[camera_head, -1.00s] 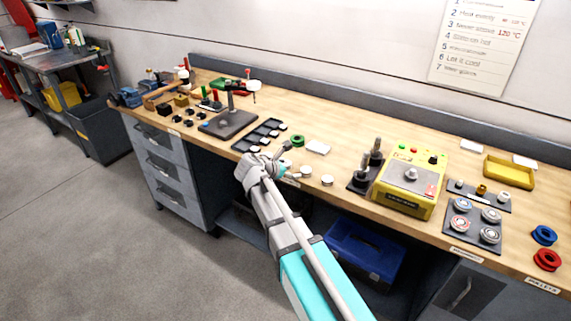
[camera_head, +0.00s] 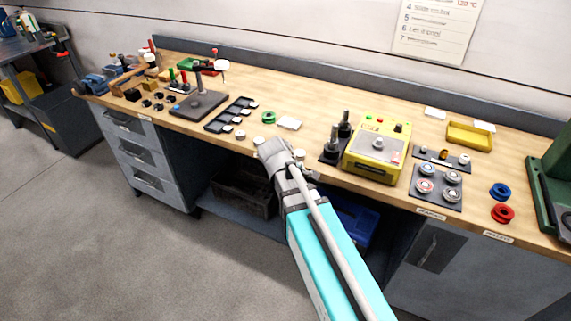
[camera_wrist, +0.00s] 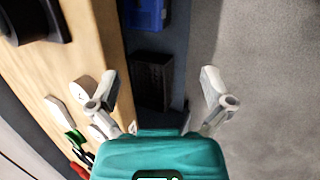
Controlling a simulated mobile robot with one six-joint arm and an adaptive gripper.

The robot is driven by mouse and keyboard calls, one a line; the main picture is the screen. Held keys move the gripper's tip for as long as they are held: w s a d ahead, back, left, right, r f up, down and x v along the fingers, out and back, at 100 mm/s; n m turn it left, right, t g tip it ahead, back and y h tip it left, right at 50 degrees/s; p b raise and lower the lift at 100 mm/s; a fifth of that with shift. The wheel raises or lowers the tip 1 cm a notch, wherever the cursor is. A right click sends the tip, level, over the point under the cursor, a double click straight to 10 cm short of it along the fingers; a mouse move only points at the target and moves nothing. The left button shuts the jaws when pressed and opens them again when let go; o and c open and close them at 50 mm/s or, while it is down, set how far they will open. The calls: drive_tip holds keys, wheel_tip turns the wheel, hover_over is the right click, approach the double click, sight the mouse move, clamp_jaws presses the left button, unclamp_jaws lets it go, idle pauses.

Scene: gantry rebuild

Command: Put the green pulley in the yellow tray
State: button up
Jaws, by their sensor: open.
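The green pulley (camera_head: 268,117) lies on the bench in the head view, between the black compartment tray and a white card. The yellow tray (camera_head: 470,136) is at the back right of the bench and looks empty. My gripper is at the bench's front edge, nearer the front than the pulley and apart from it; my wrist mostly hides its fingers in the head view. The wrist view shows the gripper (camera_wrist: 160,102) open and empty, over the edge and floor. A green shape there, at the lower left, is too unclear to name.
The yellow control box (camera_head: 374,156) and black posts (camera_head: 334,142) stand between the pulley and the yellow tray. A plate of round parts (camera_head: 437,186), a blue pulley (camera_head: 500,191) and a red pulley (camera_head: 502,213) lie at right. The black compartment tray (camera_head: 231,115) is left of the green pulley.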

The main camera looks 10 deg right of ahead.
drive_tip(key=s+d+m+g+y+p, duration=0.1)
drive_tip(key=s+m+y, duration=0.4)
drive_tip(key=s+m, duration=0.5)
drive_tip(key=shift+s+d+m+g+p, duration=0.25)
drive_tip(key=shift+g+p, duration=0.2)
drive_tip(key=shift+g, duration=0.35)
drive_tip(key=shift+r, duration=0.1)
